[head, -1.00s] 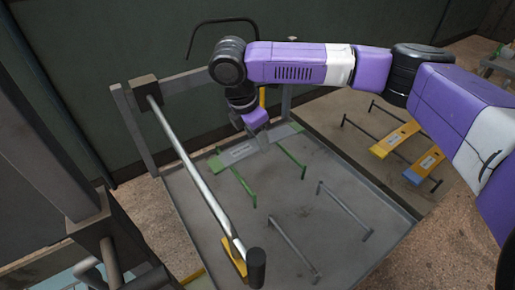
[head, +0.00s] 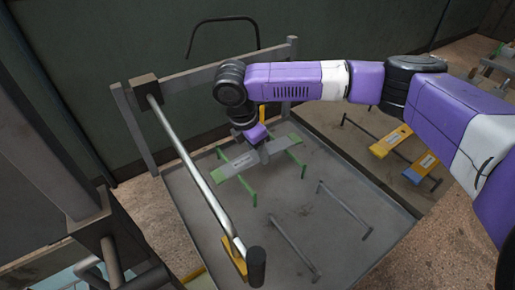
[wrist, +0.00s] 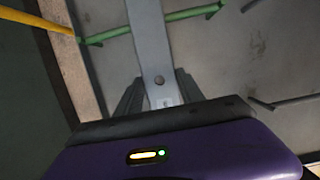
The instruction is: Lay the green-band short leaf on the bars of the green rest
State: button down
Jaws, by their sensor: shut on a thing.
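The short leaf (head: 239,164) is a flat grey strip with a pale label, held crosswise over the green rest. Its grey body also shows in the wrist view (wrist: 150,45), with a round hole near the jaws. My gripper (head: 264,152) is shut on the leaf near its middle. The green rest has two green bars, a left one (head: 246,189) and a right one (head: 294,157). In the wrist view one green bar (wrist: 190,13) passes behind the leaf. I cannot tell whether the leaf touches the bars.
A plain grey rest (head: 297,247) stands on the tray (head: 340,160) in front. A long steel rail (head: 190,170) runs along the left, with a yellow piece (head: 240,268) at its near end. Yellow leaves (head: 391,141) lie on another rack at right.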

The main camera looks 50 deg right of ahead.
jog(key=c, duration=0.7)
grip_release()
jog(key=v, duration=1.3)
jog(key=shift+b, duration=0.4)
jog(key=shift+f, duration=0.1)
